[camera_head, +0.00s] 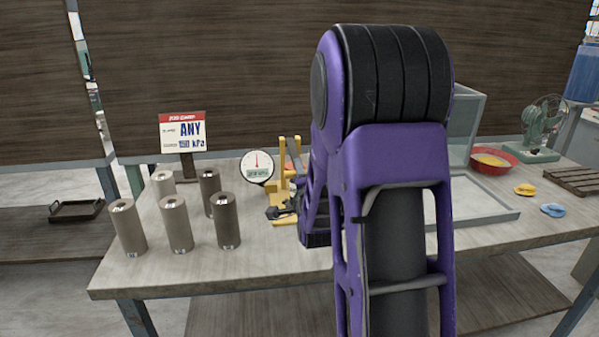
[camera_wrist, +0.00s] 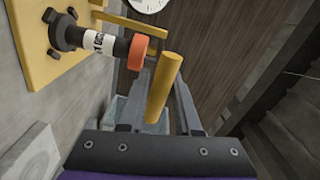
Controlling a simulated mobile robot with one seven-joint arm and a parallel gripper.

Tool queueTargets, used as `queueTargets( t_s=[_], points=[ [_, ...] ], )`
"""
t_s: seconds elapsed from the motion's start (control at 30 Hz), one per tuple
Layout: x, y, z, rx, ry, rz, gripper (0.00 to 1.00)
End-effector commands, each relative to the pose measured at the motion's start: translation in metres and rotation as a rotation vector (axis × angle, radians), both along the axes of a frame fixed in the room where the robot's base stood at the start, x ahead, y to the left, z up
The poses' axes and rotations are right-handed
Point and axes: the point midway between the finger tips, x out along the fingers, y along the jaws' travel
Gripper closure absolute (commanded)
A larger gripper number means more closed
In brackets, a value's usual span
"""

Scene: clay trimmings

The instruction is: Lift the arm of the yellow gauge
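The yellow gauge (camera_head: 283,190) stands on the table, left of my purple arm, which hides part of it. Its round white dial (camera_head: 257,166) faces me in the head view, and the dial's edge shows at the top of the wrist view (camera_wrist: 150,4). In the wrist view, a yellow bar (camera_wrist: 163,92), seemingly the gauge's arm, lies between the fingers of my gripper (camera_wrist: 164,78). The fingers are apart, with gaps visible beside the bar. A black cylinder with a white label and orange end (camera_wrist: 137,54) is close on the left. Contact cannot be told.
Several grey and brown cylinders (camera_head: 176,224) stand left of the gauge, before a sign (camera_head: 183,132). A glass-sided case (camera_head: 480,205) stands right of my arm. Farther right are a red bowl (camera_head: 493,159), a green fan (camera_head: 541,125) and yellow and blue pieces (camera_head: 553,210).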

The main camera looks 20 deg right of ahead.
Motion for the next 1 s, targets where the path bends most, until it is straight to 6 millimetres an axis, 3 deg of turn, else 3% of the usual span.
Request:
queueTargets(
  t_s=[0.03, 0.17, 1.0],
  points=[
    [0.0001, 0.0001, 0.0000, 0.000, 0.000, 0.000, 0.79],
    [0.0001, 0.0001, 0.0000, 0.000, 0.000, 0.000, 1.00],
    [0.0005, 0.0002, 0.0003, -0.002, 0.000, 0.001, 1.00]
  ],
)
